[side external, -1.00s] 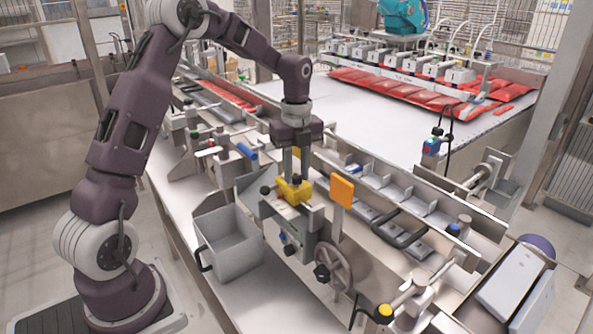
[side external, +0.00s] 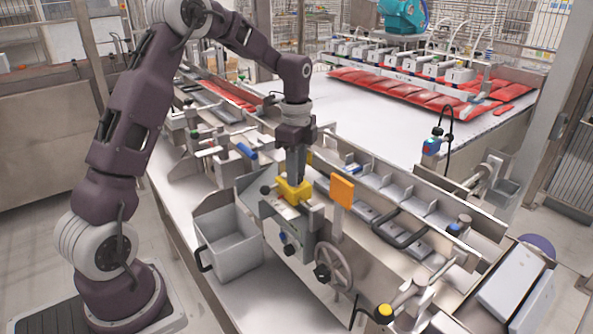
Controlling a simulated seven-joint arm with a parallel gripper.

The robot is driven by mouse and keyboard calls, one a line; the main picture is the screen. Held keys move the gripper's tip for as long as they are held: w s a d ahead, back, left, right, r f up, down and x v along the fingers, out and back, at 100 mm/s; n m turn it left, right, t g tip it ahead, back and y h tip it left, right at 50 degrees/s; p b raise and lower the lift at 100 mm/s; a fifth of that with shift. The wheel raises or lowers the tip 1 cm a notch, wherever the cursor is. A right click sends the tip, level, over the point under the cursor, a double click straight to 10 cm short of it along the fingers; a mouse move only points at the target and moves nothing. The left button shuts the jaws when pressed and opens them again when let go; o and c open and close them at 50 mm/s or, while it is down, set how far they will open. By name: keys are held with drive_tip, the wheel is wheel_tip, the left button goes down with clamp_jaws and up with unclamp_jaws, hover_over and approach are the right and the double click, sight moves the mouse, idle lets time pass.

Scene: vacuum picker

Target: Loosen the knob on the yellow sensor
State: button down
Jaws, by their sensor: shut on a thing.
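The yellow sensor (side external: 289,194) is a small yellow block mounted on the metal bracket near the middle of the side external view. My gripper (side external: 296,176) points straight down onto the top of the yellow sensor. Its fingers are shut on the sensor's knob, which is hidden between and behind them.
A grey open bin (side external: 228,243) stands left of the sensor. An orange plate (side external: 342,191) stands upright just to the right. A handwheel (side external: 333,266) is below on the right. A conveyor with divided pockets (side external: 400,200) runs along the right.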

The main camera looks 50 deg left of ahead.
drive_tip(key=n, duration=0.5)
drive_tip(key=shift+n, duration=0.3)
drive_tip(key=n, duration=1.6)
drive_tip(key=shift+n, duration=0.4)
drive_tip(key=c, duration=1.1)
unclamp_jaws()
